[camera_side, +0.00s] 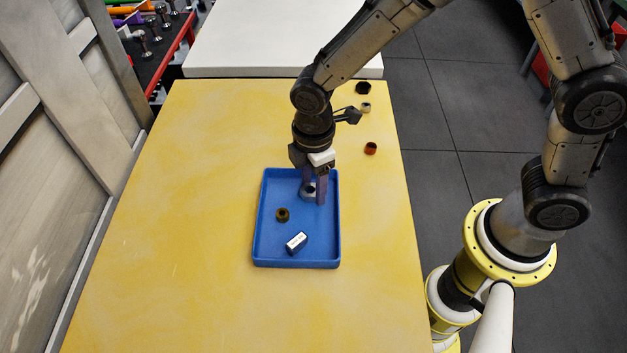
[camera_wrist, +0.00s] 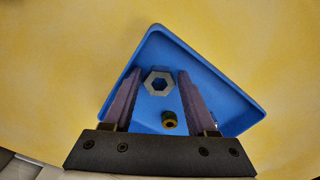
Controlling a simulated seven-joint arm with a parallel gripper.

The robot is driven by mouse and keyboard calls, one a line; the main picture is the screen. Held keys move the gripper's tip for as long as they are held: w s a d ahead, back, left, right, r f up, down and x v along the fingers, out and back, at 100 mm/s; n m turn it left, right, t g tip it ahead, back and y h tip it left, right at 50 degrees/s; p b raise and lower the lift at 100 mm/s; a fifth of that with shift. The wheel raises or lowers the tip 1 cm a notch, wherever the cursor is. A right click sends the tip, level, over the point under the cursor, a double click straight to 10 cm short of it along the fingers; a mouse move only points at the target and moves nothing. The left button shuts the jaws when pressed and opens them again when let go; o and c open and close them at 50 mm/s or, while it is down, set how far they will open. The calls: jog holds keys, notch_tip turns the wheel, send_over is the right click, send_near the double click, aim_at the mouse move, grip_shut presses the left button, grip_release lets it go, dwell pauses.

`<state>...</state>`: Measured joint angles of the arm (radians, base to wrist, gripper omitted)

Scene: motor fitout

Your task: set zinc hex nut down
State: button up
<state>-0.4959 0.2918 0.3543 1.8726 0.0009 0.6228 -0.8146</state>
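In the side view the nut (camera_side: 309,189) is partly hidden by the purple fingers of my gripper (camera_side: 312,196), which point down inside the far part of the blue tray (camera_side: 264,190). The fingers look open around the nut. The nut appears at or close to the tray floor; exact contact is not clear.
In the tray are a dark brass-coloured nut (camera_side: 282,215) and a white-and-black cylindrical part (camera_side: 297,242). A copper-coloured nut (camera_side: 371,148), a small pale nut (camera_side: 366,107) and a black nut (camera_side: 363,88) lie near the table's right edge. The yellow table (camera_side: 170,230) is clear left of the tray.

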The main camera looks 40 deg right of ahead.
aim_at(314, 188)
jog(key=shift+r, duration=0.1)
notch_tip(314, 188, up, 12)
jog(key=shift+r, duration=0.15)
dwell(0.5)
jog(key=s+d+r+m+t, duration=0.2)
jog(key=s+d+r+m, duration=0.2)
jog(key=s+d+m, duration=0.3)
jog(key=s+d+r+m+t, duration=0.3)
jog(key=s+d+r+m, duration=0.1)
jog(key=s+d+m, duration=0.4)
jog(key=s+d, duration=0.2)
jog(key=d, duration=0.1)
jog(key=shift+t, duration=0.3)
